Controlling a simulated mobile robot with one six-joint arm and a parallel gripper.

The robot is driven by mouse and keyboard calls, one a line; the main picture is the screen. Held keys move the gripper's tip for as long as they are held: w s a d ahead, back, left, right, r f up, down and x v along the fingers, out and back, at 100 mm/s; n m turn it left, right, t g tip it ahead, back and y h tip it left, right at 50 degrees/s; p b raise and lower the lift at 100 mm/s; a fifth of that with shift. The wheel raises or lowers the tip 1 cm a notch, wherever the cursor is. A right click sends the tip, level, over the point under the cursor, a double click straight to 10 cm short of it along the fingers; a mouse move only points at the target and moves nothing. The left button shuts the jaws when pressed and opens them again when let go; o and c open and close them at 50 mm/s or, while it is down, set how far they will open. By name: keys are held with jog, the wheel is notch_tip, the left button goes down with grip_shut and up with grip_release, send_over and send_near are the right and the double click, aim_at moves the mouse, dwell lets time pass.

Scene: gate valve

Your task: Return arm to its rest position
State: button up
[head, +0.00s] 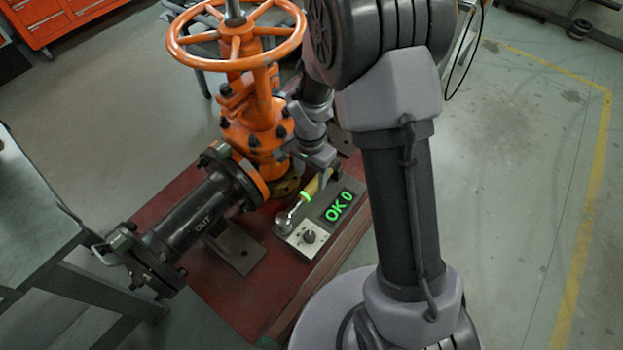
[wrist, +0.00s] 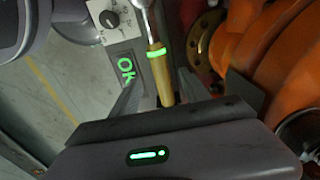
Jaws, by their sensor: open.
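My gripper (head: 312,160) is low beside the orange gate valve (head: 250,115), at the end of my folded-down arm. The wrist view shows my gripper (wrist: 161,76) with its two fingers apart. The valve's orange handwheel (head: 236,50) is upper left of my arm.
The valve and box stand on a dark red base (head: 245,300). A black pipe (head: 195,215) marked OUT runs left from the valve. A grey table (head: 30,220) is at the left edge. Open floor (head: 530,170) with a yellow line lies right.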

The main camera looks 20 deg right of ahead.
notch_tip(320, 180, up, 4)
jog(key=shift+r+p, duration=0.25)
jog(key=shift+p, duration=0.4)
notch_tip(320, 180, up, 12)
jog(key=s+n+t, duration=0.2)
jog(key=s, duration=0.1)
jog(key=s+a+r+n+t+y, duration=0.1)
jog(key=s+a+r+n, duration=0.1)
jog(key=s+r, duration=0.4)
jog(key=s+a+r+n+t+y, duration=0.1)
jog(key=s+r+n+t, duration=0.1)
jog(key=s+r, duration=0.4)
jog(key=s, duration=0.3)
jog(key=shift+s+a+r+t, duration=0.3)
jog(key=shift+s+a, duration=0.05)
jog(key=shift+s, duration=0.05)
